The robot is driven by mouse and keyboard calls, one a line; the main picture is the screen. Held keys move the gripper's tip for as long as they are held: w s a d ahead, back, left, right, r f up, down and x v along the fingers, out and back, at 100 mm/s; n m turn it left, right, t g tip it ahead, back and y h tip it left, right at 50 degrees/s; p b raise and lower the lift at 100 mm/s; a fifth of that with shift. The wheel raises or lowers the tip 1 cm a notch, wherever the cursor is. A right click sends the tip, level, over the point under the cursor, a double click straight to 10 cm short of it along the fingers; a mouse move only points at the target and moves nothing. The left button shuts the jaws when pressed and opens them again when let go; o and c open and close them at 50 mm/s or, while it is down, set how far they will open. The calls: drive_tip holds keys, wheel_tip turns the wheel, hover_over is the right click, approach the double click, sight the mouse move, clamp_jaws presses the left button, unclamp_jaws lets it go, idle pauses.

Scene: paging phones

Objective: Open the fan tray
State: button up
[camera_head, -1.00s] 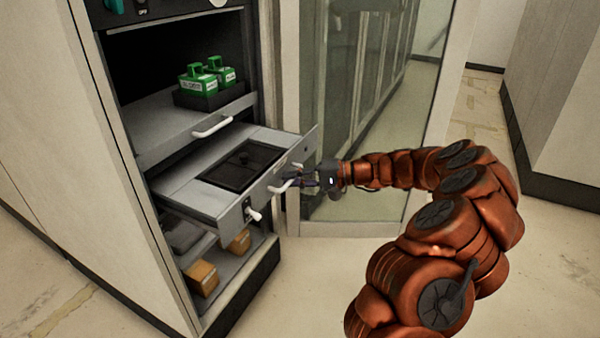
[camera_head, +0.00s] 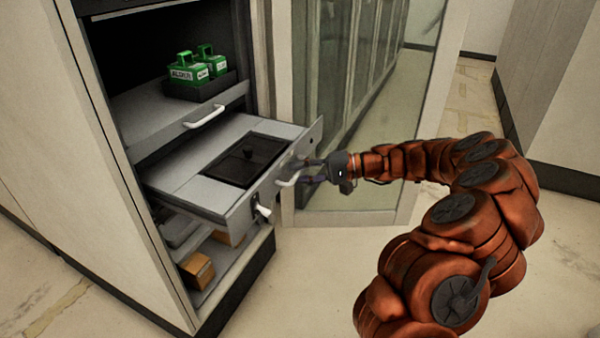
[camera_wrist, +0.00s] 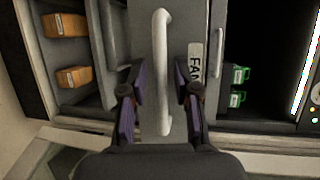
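The grey fan tray (camera_head: 204,193) stands pulled well out of the cabinet, with a dark square panel (camera_head: 247,160) in its top. Its white bar handle (camera_head: 288,180) is on the front face and also shows in the wrist view (camera_wrist: 162,60). Beside it a label (camera_wrist: 195,62) reads "FAN". My gripper (camera_head: 307,171) is at the tray front by the handle. In the wrist view my open fingers (camera_wrist: 160,106) lie either side of the handle's lower end, with gaps, and hold nothing.
Above is a shelf drawer with its own white handle (camera_head: 204,117) and green units in a black holder (camera_head: 201,88). Below, cardboard boxes (camera_head: 196,270) sit on a lower shelf. An open glass door (camera_head: 345,120) stands behind my gripper. Floor in front is clear.

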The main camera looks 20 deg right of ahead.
drive_tip(key=shift+d, duration=0.1)
drive_tip(key=v, duration=1.2)
drive_tip(key=shift+r, duration=0.1)
idle(0.4)
